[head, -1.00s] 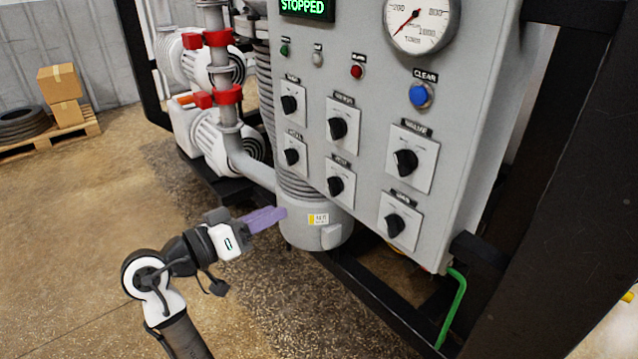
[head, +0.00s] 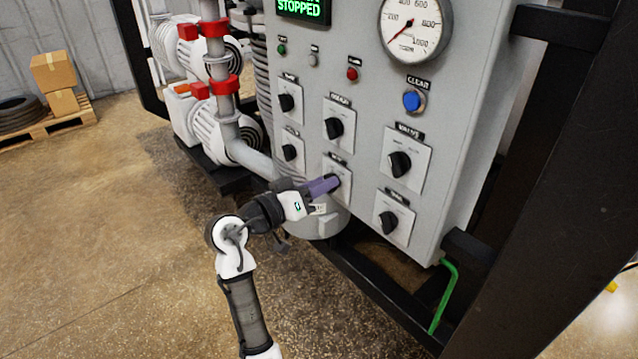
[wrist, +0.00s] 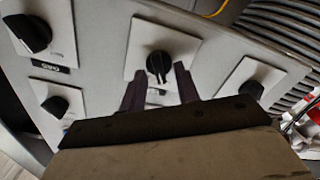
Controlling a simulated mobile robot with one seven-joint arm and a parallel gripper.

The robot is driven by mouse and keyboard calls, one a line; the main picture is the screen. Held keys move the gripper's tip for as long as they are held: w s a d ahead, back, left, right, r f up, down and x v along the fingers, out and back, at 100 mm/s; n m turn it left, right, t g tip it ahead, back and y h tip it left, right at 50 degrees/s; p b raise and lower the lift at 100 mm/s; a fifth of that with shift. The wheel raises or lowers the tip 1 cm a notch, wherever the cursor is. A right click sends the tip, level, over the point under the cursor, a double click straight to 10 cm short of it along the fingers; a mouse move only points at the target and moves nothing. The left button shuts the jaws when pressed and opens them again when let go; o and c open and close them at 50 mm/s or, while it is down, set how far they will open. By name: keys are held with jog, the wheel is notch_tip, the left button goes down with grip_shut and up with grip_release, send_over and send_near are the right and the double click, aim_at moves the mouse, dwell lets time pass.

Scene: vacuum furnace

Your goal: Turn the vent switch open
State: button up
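A lower middle switch (head: 346,186) on the grey control panel has a black knob on a white square plate. Its label is too small to read for sure, so I cannot confirm it is the vent switch. My gripper (head: 337,181) is at this switch and hides most of its knob in the head view. In the wrist view the black knob (wrist: 158,64) shows between the fingertips of my open gripper (wrist: 160,70), one purple finger on each side. I cannot tell whether either finger touches the knob.
Other knobs sit close by: the lower left switch (head: 289,152), upper middle switch (head: 334,128), valve switch (head: 400,163) and lower right switch (head: 388,222). A blue CLEAR button (head: 411,101) is higher up. Black frame beams (head: 375,300) run below the panel. The floor in front is open.

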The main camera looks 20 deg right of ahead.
grip_shut()
jog(key=shift+f+m+b, duration=0.15)
jog(key=shift+m+b, duration=0.15)
jog(key=shift+b, duration=0.35)
jog(key=m+b, duration=0.3)
jog(key=b, duration=0.2)
jog(key=m+b, duration=0.4)
jog(key=b, duration=0.2)
jog(key=m+b, duration=0.4)
jog(key=b, duration=0.1)
jog(key=shift+s, duration=0.3)
jog(key=shift+m+b, duration=0.3)
